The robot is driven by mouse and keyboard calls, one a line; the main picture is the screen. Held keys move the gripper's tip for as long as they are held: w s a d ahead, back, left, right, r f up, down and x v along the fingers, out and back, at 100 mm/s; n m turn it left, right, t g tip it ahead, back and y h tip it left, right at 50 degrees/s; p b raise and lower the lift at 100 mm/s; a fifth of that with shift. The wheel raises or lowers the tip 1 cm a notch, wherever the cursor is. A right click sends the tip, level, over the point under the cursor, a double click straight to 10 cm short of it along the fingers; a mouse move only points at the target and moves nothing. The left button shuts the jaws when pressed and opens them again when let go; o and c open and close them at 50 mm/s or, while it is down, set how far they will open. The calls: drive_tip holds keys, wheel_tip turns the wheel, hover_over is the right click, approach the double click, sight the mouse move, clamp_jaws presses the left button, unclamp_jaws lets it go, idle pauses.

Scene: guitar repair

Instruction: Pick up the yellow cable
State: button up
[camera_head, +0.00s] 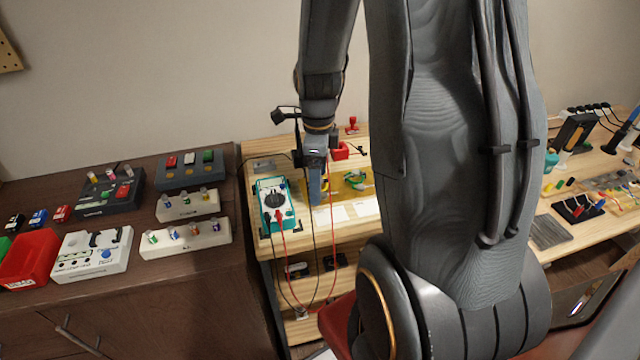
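My gripper (316,192) points down over the light wooden bench, just right of the teal multimeter. Its fingers are seen edge-on and small, so I cannot tell whether they are open or shut. A small yellow item (326,184), perhaps the yellow cable, shows right beside the fingers and is partly hidden by them. I cannot tell whether the fingers touch it. A green and yellow coil (356,180) lies a little further right on a yellowish mat, close to my arm, which hides part of the bench.
The teal multimeter (275,204) has red and black leads hanging over the bench's front edge. White papers (345,212) lie in front. A dark cabinet (205,262) with a red bin (30,259) and switch boxes is at left.

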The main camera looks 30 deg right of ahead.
drive_tip(key=c, duration=1.1)
drive_tip(key=shift+r, duration=0.15)
drive_tip(key=shift+c, duration=0.2)
wheel_tip(320, 180, up, 9)
drive_tip(key=shift+w+f+b, duration=0.1)
drive_tip(key=shift+f+b, duration=0.1)
drive_tip(key=shift+b, duration=0.55)
drive_tip(key=shift+r, duration=0.6)
